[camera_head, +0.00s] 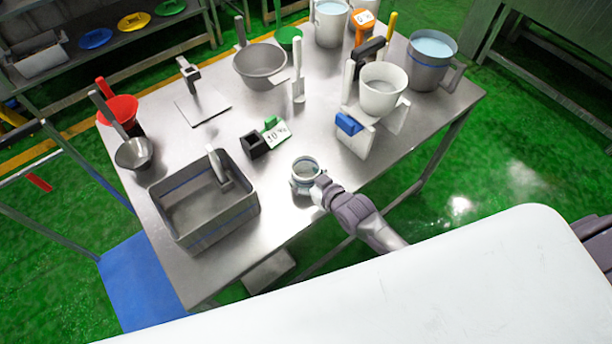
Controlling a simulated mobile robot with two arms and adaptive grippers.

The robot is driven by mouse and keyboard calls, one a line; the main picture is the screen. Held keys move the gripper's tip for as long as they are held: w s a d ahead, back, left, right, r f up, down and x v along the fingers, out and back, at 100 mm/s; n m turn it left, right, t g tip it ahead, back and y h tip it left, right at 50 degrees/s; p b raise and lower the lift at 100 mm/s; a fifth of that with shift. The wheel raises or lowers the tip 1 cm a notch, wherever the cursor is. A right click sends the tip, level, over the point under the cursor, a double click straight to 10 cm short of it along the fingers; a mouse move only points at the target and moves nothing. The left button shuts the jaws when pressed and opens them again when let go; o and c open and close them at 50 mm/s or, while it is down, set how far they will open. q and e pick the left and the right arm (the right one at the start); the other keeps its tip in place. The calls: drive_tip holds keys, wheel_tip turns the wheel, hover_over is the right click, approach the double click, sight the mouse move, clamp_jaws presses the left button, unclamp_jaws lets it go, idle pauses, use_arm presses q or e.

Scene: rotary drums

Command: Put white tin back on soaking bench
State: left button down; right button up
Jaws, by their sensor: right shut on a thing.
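A small whitish tin (303,184) with a pale bluish rim and an open top is upright at the front edge of the steel bench (285,208). My right gripper (318,189) is at the tin's right side, shut on it. I cannot tell whether the tin's base touches the bench top. The fingertips are partly hidden against the tin. My left gripper is not in view.
A grey rectangular bin (205,225) stands front left on the bench. A black-and-green label stand (265,140) is behind the tin.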

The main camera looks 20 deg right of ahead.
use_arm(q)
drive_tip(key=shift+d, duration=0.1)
use_arm(e)
drive_tip(key=shift+f, duration=0.15)
drive_tip(key=o, duration=1.6)
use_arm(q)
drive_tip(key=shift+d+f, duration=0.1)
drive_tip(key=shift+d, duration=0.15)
use_arm(e)
drive_tip(key=shift+s+r, duration=0.15)
drive_tip(key=shift+r, duration=0.1)
use_arm(q)
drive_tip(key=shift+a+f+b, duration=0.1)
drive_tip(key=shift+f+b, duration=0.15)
drive_tip(key=shift+b, duration=0.15)
use_arm(e)
drive_tip(key=v, duration=1.1)
drive_tip(key=shift+s+d+r, duration=0.1)
drive_tip(key=shift+s+r, duration=0.1)
drive_tip(key=shift+s, duration=0.1)
